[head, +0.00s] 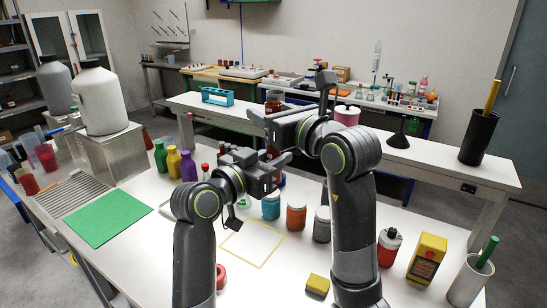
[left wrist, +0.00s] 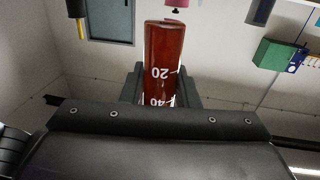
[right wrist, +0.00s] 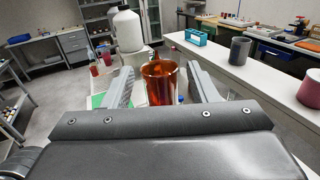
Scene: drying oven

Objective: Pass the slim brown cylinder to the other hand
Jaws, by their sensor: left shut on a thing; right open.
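The slim brown cylinder (left wrist: 163,65) is a translucent amber tube with white graduation marks. My left gripper (head: 276,168) is shut on it; in the left wrist view the tube stands between the left fingers (left wrist: 160,88). In the right wrist view the cylinder (right wrist: 160,84) shows its open rim, between the spread right fingers (right wrist: 161,84) with a gap on each side. My right gripper (head: 266,128) is open, just above the left one in the head view. There the grippers hide much of the tube; its brown upper part (head: 273,98) shows above them.
Below the grippers, the white table (head: 190,240) holds several coloured jars and bottles, a green mat (head: 108,208) and a yellow-outlined square (head: 252,243). A large white jug (head: 99,100) stands on a metal box at left. A black holder (head: 479,138) stands on the table behind.

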